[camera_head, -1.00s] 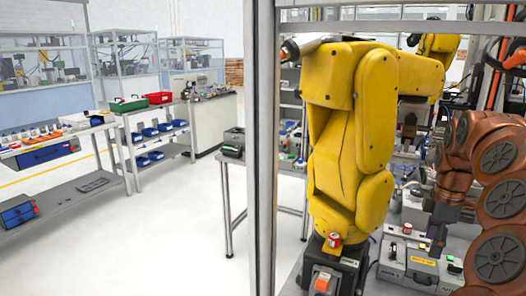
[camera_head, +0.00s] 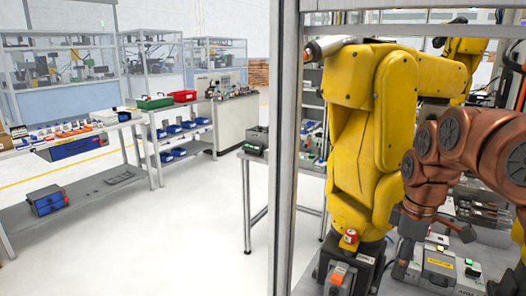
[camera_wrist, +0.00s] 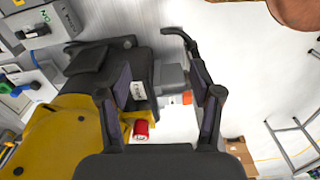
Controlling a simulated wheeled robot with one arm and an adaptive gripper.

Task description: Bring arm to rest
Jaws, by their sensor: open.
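My copper-brown arm (camera_head: 485,135) comes in from the right in the head view, bent, with its wrist hanging down beside the yellow robot arm (camera_head: 352,150). My gripper (camera_wrist: 160,75) shows in the wrist view with its two dark fingers apart and nothing between them. In the head view the gripper end (camera_head: 402,262) is small and dark, low beside the yellow arm's base.
A grey metal post (camera_head: 284,150) stands left of the yellow arm. Grey control boxes (camera_head: 440,268) lie below my arm. A small table (camera_head: 252,158) stands behind the post. Workbenches (camera_head: 95,185) with bins line the left. White floor between is clear.

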